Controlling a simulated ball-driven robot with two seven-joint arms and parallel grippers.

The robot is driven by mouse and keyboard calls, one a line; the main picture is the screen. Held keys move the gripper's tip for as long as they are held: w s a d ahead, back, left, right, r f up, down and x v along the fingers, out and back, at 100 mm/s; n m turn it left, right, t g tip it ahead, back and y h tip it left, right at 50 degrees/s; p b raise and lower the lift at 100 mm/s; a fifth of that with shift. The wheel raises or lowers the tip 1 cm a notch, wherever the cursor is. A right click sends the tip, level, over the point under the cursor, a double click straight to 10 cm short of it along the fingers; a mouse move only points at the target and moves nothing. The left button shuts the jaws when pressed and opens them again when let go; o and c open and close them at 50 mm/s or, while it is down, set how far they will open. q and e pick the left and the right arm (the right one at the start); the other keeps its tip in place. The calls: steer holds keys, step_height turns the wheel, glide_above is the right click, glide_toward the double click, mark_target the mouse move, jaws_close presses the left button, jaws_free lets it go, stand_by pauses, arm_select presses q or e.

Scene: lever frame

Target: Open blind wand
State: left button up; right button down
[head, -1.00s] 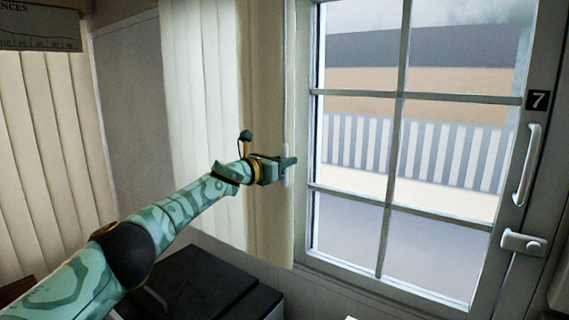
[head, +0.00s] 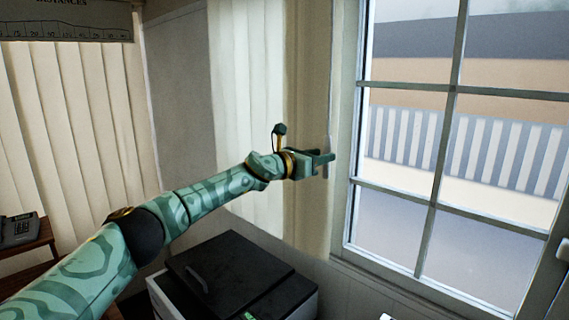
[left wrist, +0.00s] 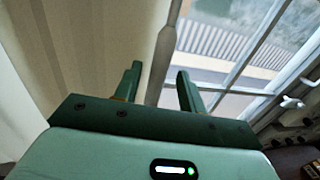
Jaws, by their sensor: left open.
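The blind wand (left wrist: 162,52) is a pale, slim upright rod with a thicker lower part. It hangs beside the window, in front of the blind's edge. My left gripper (head: 324,161) is open at the wand's lower part (head: 329,150), most of which it hides in the head view. In the left wrist view, the two green fingers (left wrist: 160,74) stand apart, and the wand shows in the gap between them. I cannot tell whether they touch it. The vertical blind (head: 245,100) hangs as cream slats left of the window. My right gripper is not in view.
The paned window (head: 440,190) fills the right side. A black-topped box (head: 225,270) stands low beneath my left arm. A telephone (head: 20,230) sits on a wooden stand at the far left. More pale slats (head: 70,120) hang on the left wall.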

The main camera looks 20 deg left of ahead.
arm_select(q)
steer(key=v, duration=1.3)
steer(key=shift+p, duration=0.45)
